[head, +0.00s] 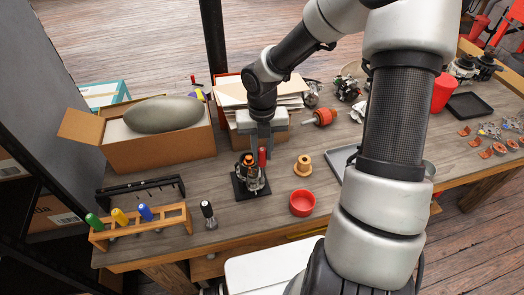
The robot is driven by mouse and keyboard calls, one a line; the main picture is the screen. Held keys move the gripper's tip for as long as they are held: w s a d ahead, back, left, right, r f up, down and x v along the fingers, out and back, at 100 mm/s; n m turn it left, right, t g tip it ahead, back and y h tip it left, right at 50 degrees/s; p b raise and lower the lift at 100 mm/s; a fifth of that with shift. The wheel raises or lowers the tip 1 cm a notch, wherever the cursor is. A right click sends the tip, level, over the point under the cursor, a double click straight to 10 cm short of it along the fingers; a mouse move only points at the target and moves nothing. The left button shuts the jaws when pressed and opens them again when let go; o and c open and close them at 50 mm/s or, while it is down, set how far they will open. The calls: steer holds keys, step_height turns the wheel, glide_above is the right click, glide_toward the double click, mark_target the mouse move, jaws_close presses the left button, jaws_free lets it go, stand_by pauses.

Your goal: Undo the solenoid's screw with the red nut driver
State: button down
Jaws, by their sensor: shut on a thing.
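My gripper (262,141) points down over the bench and is shut on the red nut driver (262,158), whose red handle stands upright between the fingers. The driver is right beside a dark assembly with a copper-coloured top (247,163), which appears to be the solenoid, on a small black base plate (240,194). The driver's lower end is hidden among the assembly's parts, so I cannot tell whether its tip sits on the screw. The screw itself is too small to make out.
A wooden rack (170,220) holds green, yellow and blue-handled drivers at the front left. A black-handled tool (208,211) stands beside it. A red bowl (302,203) and a copper-coloured spool (303,165) are right of the assembly. A cardboard box (175,153) stands behind left.

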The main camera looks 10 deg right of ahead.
steer(key=n, duration=0.4)
